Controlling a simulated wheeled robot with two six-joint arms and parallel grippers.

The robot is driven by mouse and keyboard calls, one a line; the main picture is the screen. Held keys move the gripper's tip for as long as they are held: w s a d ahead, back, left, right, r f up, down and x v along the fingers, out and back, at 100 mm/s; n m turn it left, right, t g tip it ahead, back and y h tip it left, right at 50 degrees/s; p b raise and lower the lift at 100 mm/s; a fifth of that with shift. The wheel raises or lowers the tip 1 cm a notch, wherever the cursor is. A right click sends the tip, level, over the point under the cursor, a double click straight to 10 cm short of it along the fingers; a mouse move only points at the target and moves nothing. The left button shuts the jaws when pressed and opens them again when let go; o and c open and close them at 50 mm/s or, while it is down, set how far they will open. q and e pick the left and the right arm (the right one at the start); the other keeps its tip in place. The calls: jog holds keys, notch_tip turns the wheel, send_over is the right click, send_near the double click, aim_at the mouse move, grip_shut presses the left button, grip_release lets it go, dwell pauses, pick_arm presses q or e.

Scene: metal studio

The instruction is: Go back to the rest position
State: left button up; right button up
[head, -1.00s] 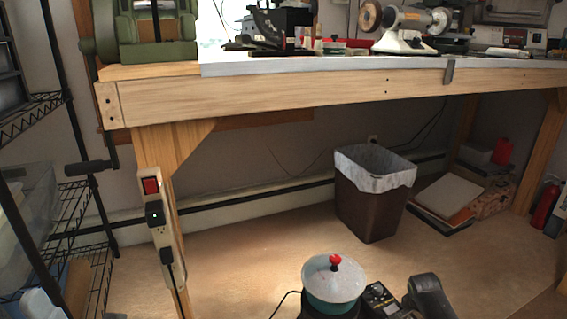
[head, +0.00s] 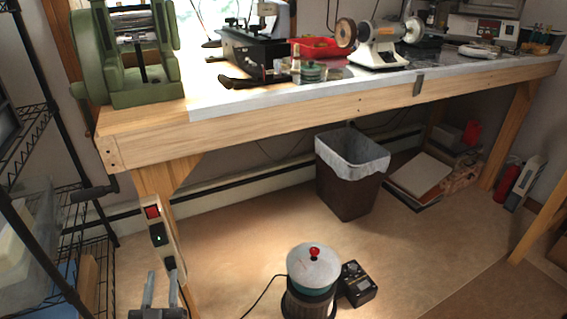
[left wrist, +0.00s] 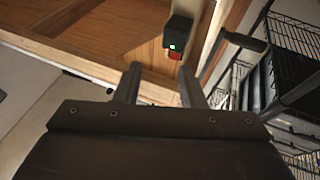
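My left gripper (head: 161,285) shows at the bottom left of the head view, in front of the bench's front leg. Its two grey fingers point up and stand apart, with nothing between them. In the left wrist view the same gripper (left wrist: 158,85) is open and empty, its fingers spread below a power strip with a green light (left wrist: 178,46). My right gripper is not in view.
A wooden workbench (head: 250,118) crosses the view, bearing a green machine (head: 140,75) and a bench grinder (head: 380,45). A lidded pot (head: 314,268), control box (head: 356,284) and bin (head: 350,190) stand on the floor. Wire shelving (head: 75,225) is at left.

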pick_arm(q)
jog(key=s+a+f+g+p, duration=0.1)
jog(key=s+f+g+p, duration=0.45)
jog(key=f, duration=0.25)
jog(key=s+a+f+g+p, duration=0.2)
jog(key=s+f+g+p, duration=0.3)
jog(key=f+p, duration=0.25)
jog(key=s+a+f+g+p, duration=0.2)
jog(key=s+g+p, duration=0.3)
jog(key=s, duration=1)
jog(key=s+a+f+g+p, duration=0.1)
jog(key=s+f+g+p, duration=0.3)
jog(key=s, duration=1.2)
jog(key=g+p, duration=0.1)
jog(key=p, duration=0.2)
jog(key=shift+a+p, duration=0.4)
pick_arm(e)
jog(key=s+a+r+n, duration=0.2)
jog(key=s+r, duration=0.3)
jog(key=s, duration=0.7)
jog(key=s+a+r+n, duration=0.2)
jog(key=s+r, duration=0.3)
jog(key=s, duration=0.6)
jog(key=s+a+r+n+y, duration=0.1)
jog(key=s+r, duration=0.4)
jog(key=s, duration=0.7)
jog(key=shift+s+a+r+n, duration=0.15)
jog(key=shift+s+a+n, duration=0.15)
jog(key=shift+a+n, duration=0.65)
